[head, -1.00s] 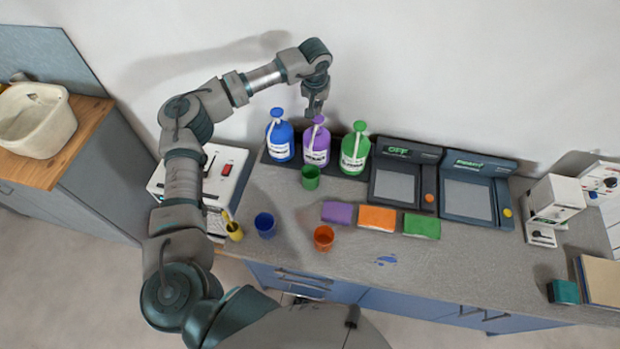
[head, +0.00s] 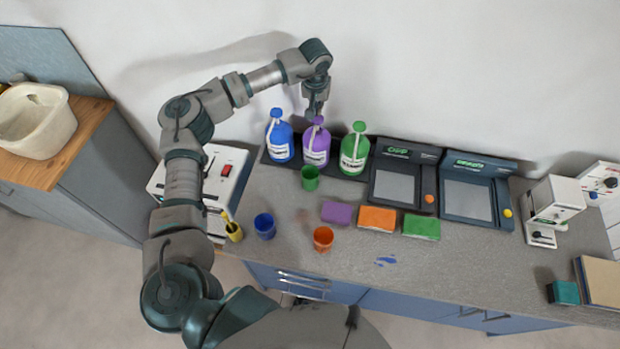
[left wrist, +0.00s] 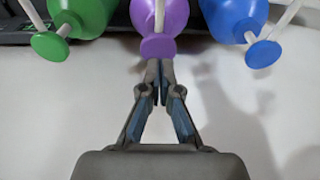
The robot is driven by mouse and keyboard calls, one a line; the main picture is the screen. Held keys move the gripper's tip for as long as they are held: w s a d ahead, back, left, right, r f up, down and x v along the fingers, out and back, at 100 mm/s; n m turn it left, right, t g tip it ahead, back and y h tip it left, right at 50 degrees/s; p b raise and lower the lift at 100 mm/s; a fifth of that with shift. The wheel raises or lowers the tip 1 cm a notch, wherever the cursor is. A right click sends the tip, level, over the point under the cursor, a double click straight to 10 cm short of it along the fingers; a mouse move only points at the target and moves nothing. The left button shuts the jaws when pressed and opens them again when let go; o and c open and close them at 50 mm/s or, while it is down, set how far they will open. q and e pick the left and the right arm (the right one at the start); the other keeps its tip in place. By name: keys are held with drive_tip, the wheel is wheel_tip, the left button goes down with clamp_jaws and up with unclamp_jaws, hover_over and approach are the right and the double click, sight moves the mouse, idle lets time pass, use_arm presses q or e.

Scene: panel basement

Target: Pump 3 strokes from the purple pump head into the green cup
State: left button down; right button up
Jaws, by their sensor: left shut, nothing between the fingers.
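The purple pump bottle (head: 316,146) stands upright between a blue bottle (head: 280,142) and a green bottle (head: 354,153). Its purple pump head (head: 318,121) is right beside the fingertips of my left gripper (head: 316,111). In the left wrist view the shut, empty fingers (left wrist: 159,72) point at the purple pump head (left wrist: 158,47), very close to it or touching; I cannot tell which. I cannot tell whether the head is pressed down. The green cup (head: 310,178) stands upright in front of the purple bottle; its inside is not clear. My right gripper is out of view.
A blue cup (head: 265,225) and an orange cup (head: 323,238) stand nearer the front edge. Purple, orange and green sponges (head: 421,227) lie to the right. Two dark devices with screens (head: 396,186) stand right of the bottles. A white device (head: 221,180) is at left.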

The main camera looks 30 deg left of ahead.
sight(317, 118)
use_arm(q)
drive_tip(key=shift+f, duration=0.2)
drive_tip(key=shift+d+f+b, duration=0.1)
drive_tip(key=shift+f+b, duration=0.2)
drive_tip(key=shift+f, duration=0.1)
drive_tip(key=shift+f+b, duration=0.7)
drive_tip(key=shift+f, duration=0.85)
drive_tip(key=shift+r, duration=0.15)
drive_tip(key=shift+r+p, duration=1.55)
drive_tip(key=shift+r, duration=0.4)
drive_tip(key=shift+f, duration=0.2)
